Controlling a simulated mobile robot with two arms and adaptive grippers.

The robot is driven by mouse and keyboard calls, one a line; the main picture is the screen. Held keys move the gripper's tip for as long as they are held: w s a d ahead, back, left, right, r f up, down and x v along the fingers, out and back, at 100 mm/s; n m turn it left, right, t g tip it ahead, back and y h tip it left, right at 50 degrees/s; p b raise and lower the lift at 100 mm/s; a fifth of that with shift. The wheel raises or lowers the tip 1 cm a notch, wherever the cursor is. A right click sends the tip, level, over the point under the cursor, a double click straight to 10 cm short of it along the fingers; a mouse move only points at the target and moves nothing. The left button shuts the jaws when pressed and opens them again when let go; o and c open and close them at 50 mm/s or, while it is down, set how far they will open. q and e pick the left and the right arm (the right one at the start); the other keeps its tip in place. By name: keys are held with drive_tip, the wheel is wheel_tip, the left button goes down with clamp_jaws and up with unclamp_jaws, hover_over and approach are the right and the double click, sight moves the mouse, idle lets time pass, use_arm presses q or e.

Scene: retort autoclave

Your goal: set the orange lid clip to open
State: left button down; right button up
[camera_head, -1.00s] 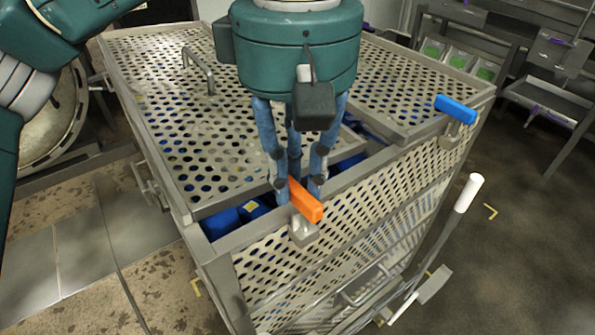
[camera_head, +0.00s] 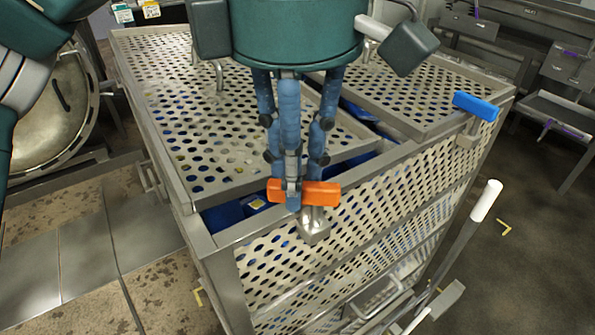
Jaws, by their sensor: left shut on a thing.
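The orange lid clip (camera_head: 321,193) sits on a grey metal bracket at the near top rim of the perforated metal crate (camera_head: 255,232). Its bar now lies nearly level along the picture, reaching left over the lid edge. My left gripper (camera_head: 291,195) points down from above and is shut on the clip's bar, with blue fingers around its left part. The fingertips hide a piece of the bar. My right gripper is not in view.
A blue clip (camera_head: 475,106) sits on the crate's right rim. Perforated lid panels (camera_head: 190,130) with raised handles cover the top, with a gap showing blue items. A white-tipped lever (camera_head: 486,200) stands at the right. Racks stand at back right.

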use_arm(q)
drive_tip(key=n, duration=0.2)
drive_tip(key=n+b, duration=0.1)
drive_tip(key=n, duration=0.1)
drive_tip(key=shift+s+r+n, duration=0.1)
drive_tip(key=shift+s+n, duration=0.2)
drive_tip(key=shift+s, duration=0.1)
drive_tip(key=shift+s+r+n+b, duration=0.15)
drive_tip(key=shift+n+b, duration=0.25)
drive_tip(key=shift+n, duration=0.4)
drive_tip(key=shift+s+f+n+b, duration=0.1)
drive_tip(key=shift+s+n+b, duration=0.2)
drive_tip(key=shift+n, duration=0.5)
drive_tip(key=shift+w+d+r, duration=0.1)
drive_tip(key=c, duration=1.7)
unclamp_jaws()
drive_tip(key=shift+c, duration=0.2)
drive_tip(key=shift+o, duration=1)
drive_tip(key=shift+f, duration=0.2)
drive_tip(key=shift+r, duration=0.1)
